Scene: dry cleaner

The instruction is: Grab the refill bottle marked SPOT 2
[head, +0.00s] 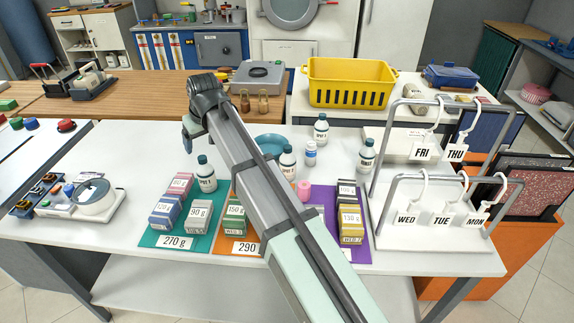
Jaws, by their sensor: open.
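Several white bottles with dark teal caps stand on the white table: a left bottle (206,183), a middle bottle (286,165) beside my arm, a back bottle (320,136) and a right bottle (366,160). Their labels are too small to read surely, so I cannot tell which is SPOT 2. My gripper (187,145) hangs at the end of my arm, above the table, behind and left of the left bottle. It is open and apart from the bottles; its fingers show only poorly.
Labelled boxes stand on teal (152,233), orange and purple (327,195) mats in front. A blue bowl (270,142) and a small blue-banded bottle (310,153) are near the middle bottle. A yellow basket (350,84) is behind; metal racks (435,205) with day tags stand right.

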